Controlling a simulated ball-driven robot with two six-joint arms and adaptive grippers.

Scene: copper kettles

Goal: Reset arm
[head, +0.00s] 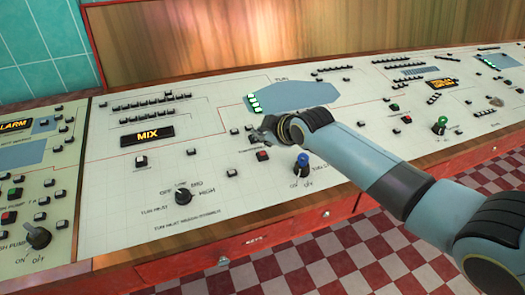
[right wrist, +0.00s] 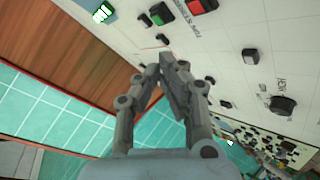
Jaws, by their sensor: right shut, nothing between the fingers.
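My right arm reaches in from the right in the head view. Its gripper (head: 262,136) is over the middle of the pale control panel (head: 110,180), near a red button (head: 262,156) and left of a lever with a blue knob (head: 303,160). In the right wrist view the gripper's grey fingers (right wrist: 168,62) are closed together with nothing between them. The panel surface shows beyond them, but I cannot tell whether the fingertips touch it. My left gripper is not in view.
A black rotary knob (head: 184,196) and a lit MIX display (head: 146,135) are at the left of the panel. A green-knobbed lever (head: 440,125) stands to the right. A wooden backboard (head: 270,35) rises behind. Checkered floor (head: 340,262) lies in front.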

